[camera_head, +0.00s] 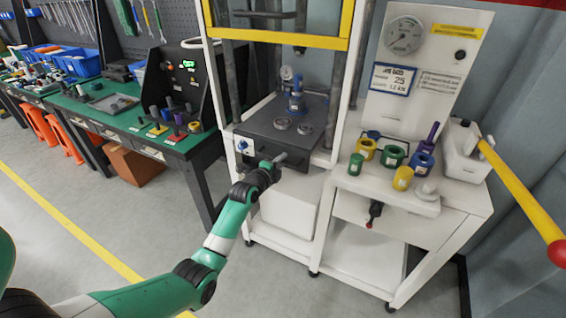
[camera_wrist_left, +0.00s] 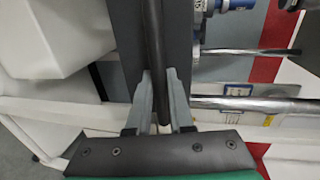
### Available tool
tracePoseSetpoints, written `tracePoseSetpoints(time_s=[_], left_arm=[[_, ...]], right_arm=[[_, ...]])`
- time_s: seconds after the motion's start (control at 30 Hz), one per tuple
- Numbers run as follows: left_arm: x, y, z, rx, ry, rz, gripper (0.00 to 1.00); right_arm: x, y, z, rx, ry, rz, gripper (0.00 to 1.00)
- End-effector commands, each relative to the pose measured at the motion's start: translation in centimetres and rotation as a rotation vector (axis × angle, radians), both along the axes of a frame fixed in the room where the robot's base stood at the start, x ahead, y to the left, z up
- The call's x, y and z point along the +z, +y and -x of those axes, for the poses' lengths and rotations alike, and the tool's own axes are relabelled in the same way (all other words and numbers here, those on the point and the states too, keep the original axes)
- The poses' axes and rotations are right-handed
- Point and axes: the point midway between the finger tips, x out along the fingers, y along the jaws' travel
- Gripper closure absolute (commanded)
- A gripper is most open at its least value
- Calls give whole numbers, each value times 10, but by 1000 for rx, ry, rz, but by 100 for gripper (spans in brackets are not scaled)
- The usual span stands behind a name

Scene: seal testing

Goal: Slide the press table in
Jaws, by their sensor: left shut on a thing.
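The press table (camera_head: 258,127) is a dark grey slab in the white press frame, its front jutting toward me in the head view. A blue fitting (camera_head: 296,103) and two metal rings (camera_head: 283,123) sit on it. My left gripper (camera_head: 279,160) is at the front of the table, shut on its bar handle. In the left wrist view the dark handle bar (camera_wrist_left: 152,35) runs between the two fingers (camera_wrist_left: 160,95), beside the table's dark face (camera_wrist_left: 180,45). The fingers hide part of the handle. My right gripper is not in view.
A white side bench (camera_head: 370,195) at the right carries several coloured cylinders and a white bin (camera_head: 462,155). A green workbench (camera_head: 190,143) stands left. The floor in front is clear.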

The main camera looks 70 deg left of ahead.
Motion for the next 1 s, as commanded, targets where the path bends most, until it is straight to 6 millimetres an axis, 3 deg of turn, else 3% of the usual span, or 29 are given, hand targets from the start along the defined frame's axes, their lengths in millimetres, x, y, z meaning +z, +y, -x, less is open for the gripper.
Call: tracePoseSetpoints(time_s=[0.47,0.5,0.63,1.0], left_arm=[[-3,1,0,1,6,4,100],[-3,1,0,1,6,4,75],[-2,1,0,1,3,2,52],[1,-1,2,1,1,0,50]], right_arm=[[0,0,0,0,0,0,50],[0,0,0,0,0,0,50],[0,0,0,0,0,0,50],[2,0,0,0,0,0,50]])
